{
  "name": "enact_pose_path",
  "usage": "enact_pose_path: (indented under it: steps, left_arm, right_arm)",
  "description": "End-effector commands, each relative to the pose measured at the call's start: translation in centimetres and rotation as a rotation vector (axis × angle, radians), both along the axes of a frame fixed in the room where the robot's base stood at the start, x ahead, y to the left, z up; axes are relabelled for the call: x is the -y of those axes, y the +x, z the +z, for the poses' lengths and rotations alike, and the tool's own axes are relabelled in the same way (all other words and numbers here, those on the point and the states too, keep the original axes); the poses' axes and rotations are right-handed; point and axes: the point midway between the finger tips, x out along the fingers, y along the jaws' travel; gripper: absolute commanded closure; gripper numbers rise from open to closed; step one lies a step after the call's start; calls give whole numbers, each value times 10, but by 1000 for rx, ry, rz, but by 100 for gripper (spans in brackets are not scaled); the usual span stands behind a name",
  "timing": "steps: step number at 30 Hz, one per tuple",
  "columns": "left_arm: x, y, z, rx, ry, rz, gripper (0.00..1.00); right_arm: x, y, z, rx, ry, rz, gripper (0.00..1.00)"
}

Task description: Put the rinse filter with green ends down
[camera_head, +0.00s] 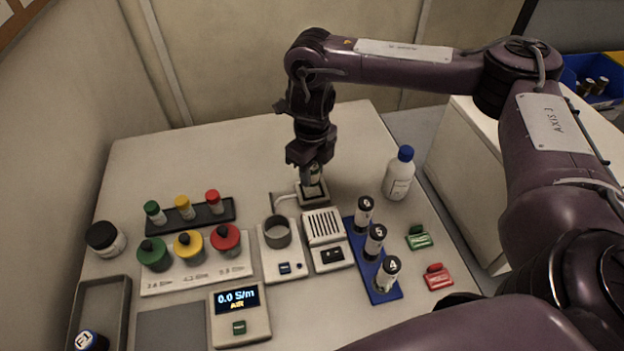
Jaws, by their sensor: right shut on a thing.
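My right gripper (311,165) points down at the back middle of the table and is shut on a small upright cylinder, the rinse filter (313,181). Its fingers cover much of the filter, and its green ends cannot be made out clearly. The filter's lower end is at a small square pale-rimmed holder (325,200) with a dark inside. I cannot tell whether the filter rests in the holder or hangs just above it. My left gripper is not in view.
A white bottle with a blue cap (399,175) stands right of the holder. A blue rack (384,296) holds numbered cylinders. A device with a grey cup (277,232) and a slotted unit (325,228) stand in front. The table behind the coloured vials (184,207) is clear.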

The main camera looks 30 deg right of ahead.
Motion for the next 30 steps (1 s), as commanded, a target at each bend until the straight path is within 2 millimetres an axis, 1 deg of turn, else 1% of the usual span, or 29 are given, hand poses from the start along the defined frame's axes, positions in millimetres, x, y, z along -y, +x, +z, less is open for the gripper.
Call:
enact_pose_path:
  steps: [1, 3, 6, 14, 20, 21, 26, 30]
  left_arm:
    - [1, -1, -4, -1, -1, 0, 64]
    - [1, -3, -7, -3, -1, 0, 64]
    - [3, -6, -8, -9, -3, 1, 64]
    - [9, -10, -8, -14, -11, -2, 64]
    - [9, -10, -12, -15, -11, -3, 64]
    - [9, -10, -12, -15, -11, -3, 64]
    - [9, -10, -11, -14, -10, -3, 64]
    - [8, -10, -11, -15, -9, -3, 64]
  right_arm:
    - [0, -2, -13, -6, 1, -1, 91]
    - [0, -1, -22, -6, 1, -1, 91]
    - [0, -1, -29, -4, 1, -1, 91]
    - [0, 0, -29, -1, 0, 0, 91]
    - [0, -1, -36, -2, -1, 0, 91]
    - [0, -1, -36, -2, -1, 0, 67]
    - [0, 0, -35, -2, -1, 0, 47]
    - [0, 0, -35, -2, -1, 0, 47]
